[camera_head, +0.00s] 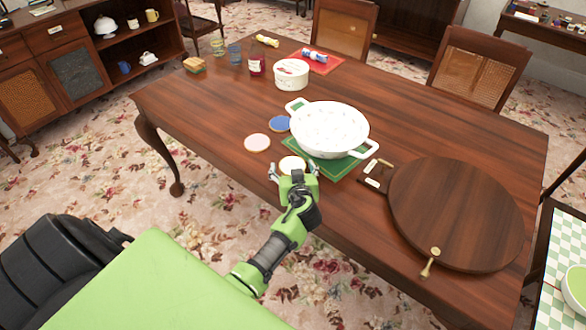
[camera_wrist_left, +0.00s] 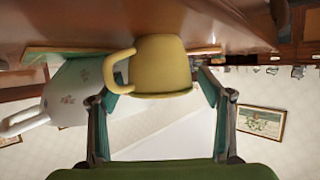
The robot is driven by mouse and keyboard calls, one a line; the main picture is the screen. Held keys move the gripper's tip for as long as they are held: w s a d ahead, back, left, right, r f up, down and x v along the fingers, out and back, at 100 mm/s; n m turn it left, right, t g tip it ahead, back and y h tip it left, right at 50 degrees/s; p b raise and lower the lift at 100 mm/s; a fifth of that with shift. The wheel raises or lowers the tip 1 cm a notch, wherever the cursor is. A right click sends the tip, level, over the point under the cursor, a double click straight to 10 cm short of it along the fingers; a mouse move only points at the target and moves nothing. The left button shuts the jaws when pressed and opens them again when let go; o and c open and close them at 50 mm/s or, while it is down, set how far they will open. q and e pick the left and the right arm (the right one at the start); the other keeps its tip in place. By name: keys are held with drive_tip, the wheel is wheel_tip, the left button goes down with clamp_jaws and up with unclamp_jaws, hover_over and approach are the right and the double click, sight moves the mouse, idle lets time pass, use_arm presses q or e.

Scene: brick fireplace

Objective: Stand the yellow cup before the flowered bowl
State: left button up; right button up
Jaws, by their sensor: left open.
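The yellow cup (camera_wrist_left: 160,65) is in the middle of the left wrist view, which is upside down. Its handle is to the left, and it looks upright at the table top. My left gripper (camera_wrist_left: 160,92) is open, with one finger on each side of the cup; I cannot tell if they touch it. In the head view my left gripper (camera_head: 294,170) is at the table's near edge, in front of the flowered bowl (camera_head: 330,128). A pale round shape there is partly hidden, and I cannot tell if it is the cup. The bowl is white, two-handled, on a green mat (camera_head: 333,168). My right gripper is out of view.
A pink coaster (camera_head: 257,143) and a blue coaster (camera_head: 279,123) lie left of the bowl. A round wooden board (camera_head: 455,213) takes up the right of the table. A white round box (camera_head: 291,74) and a red jar (camera_head: 256,66) stand farther back. The table's far right is clear.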

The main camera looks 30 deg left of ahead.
use_arm(q)
drive_tip(key=b+v, duration=0.1)
drive_tip(key=v, duration=1.1)
drive_tip(key=shift+d, duration=0.1)
